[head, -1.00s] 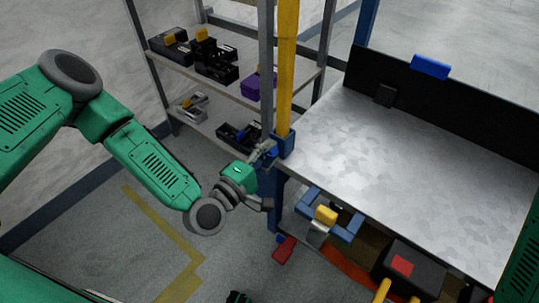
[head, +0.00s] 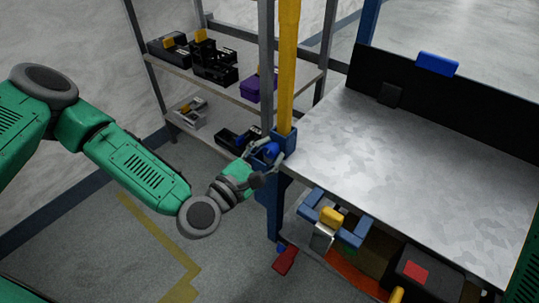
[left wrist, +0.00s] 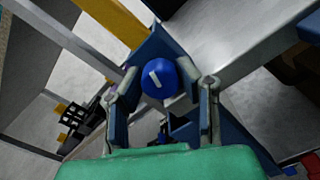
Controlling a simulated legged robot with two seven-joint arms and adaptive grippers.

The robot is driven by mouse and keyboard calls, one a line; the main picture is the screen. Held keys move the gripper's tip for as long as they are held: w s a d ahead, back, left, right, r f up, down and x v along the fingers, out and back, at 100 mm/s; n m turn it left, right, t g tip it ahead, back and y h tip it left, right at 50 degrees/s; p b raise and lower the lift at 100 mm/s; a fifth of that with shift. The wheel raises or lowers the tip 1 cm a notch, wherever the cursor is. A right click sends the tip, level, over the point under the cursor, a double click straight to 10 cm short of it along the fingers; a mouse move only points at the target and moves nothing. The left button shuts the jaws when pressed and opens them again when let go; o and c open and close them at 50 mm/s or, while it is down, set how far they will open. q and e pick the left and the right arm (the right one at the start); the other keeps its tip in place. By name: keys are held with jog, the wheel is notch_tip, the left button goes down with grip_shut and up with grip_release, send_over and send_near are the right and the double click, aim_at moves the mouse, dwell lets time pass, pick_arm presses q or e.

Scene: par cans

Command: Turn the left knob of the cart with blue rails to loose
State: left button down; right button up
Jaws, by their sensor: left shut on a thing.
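The blue round knob (head: 271,151) sits on the blue corner bracket at the left front corner of the metal-topped cart (head: 400,150). In the left wrist view the knob (left wrist: 158,82) has a white mark, tilted from upright. My left gripper (head: 263,151) is at the knob, with one finger on each side of it in the left wrist view (left wrist: 160,88), and it is shut on the knob. The fingers hide part of the knob's sides. My right gripper is not in view.
A yellow post (head: 287,65) rises just behind the knob. A shelf (head: 225,85) with black and purple boxes stands behind. Blue rails with a yellow part (head: 331,217) and a red-topped black box (head: 420,272) are below the cart top. The floor at left is clear.

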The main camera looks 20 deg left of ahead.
pick_arm(q)
jog(key=shift+s+f+n, duration=0.15)
jog(key=shift+f+n, duration=0.3)
jog(key=shift+n, duration=0.05)
jog(key=shift+b, duration=0.3)
jog(key=c, duration=1.2)
grip_release()
jog(key=shift+a+r, duration=0.1)
jog(key=shift+r, duration=0.1)
jog(key=v, duration=1.2)
